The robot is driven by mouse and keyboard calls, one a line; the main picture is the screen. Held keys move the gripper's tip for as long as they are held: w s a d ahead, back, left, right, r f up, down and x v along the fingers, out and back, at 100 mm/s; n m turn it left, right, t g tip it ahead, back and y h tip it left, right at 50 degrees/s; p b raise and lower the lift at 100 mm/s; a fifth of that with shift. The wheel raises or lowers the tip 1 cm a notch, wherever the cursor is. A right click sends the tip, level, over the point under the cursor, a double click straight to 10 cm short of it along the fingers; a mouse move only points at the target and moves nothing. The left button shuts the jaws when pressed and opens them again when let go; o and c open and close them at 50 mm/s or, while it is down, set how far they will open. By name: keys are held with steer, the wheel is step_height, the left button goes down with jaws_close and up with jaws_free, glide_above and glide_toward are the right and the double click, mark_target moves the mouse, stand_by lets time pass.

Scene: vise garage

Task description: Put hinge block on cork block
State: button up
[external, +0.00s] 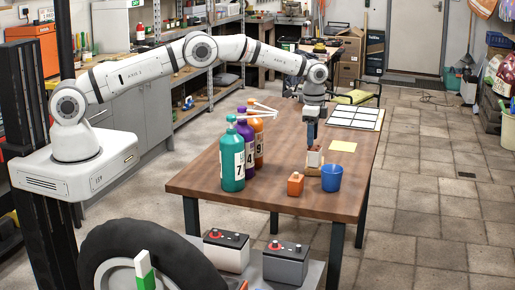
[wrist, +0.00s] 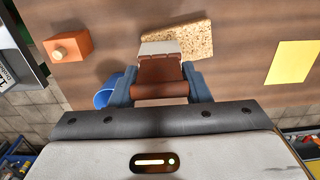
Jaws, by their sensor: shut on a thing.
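The hinge block (wrist: 160,72), reddish-brown with a pale end, is between my gripper's fingers (wrist: 173,88) in the wrist view. My gripper (external: 311,142) is shut on it and points down in the external view, where the hinge block (external: 315,157) shows just below the fingers. The speckled tan cork block (wrist: 192,40) lies on the table, and the hinge block's pale end overlaps its near left part in the wrist view. In the external view the cork block (external: 313,172) is mostly hidden beneath the hinge block. I cannot tell whether the two touch.
A blue cup (external: 331,178) stands close beside the cork block. An orange block with a knob (external: 295,185) sits to the left. Numbered bottles (external: 232,160) stand further left on the wooden table (external: 220,188). A yellow note (external: 343,146) lies flat to the right.

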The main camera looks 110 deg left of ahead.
steer(key=shift+f, duration=0.2)
steer(key=o, duration=1.4)
step_height(320, 180, up, 12)
steer(key=shift+r+b, duration=0.1)
steer(key=shift+b, duration=1)
